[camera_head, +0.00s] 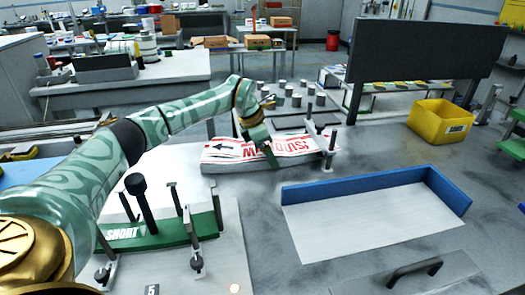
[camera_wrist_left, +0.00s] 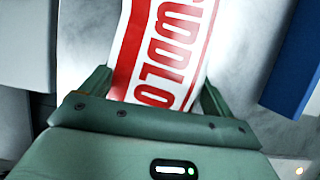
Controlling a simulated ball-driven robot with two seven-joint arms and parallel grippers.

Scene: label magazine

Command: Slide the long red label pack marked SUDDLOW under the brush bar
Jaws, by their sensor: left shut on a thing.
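The long red-and-white SUDDLOW label pack (camera_head: 232,149) lies lengthwise left to right on a low grey support, with a black arrow on its left part. Its red lettering also shows in the left wrist view (camera_wrist_left: 165,45), running away between my fingers. My left gripper (camera_head: 268,148) reaches down over the pack's middle and is shut on it; it shows in the left wrist view (camera_wrist_left: 155,98). Upright dark posts (camera_head: 331,144) stand at the pack's right end. I cannot clearly make out the brush bar or whether the pack touches it. My right gripper is out of view.
A blue-edged tray (camera_head: 375,215) with a white floor lies right of the pack. A green fixture marked SHORT (camera_head: 150,237) with posts stands front left. Several small cylinders (camera_head: 297,100) stand behind the pack. A yellow bin (camera_head: 440,122) and dark panel (camera_head: 425,50) are back right.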

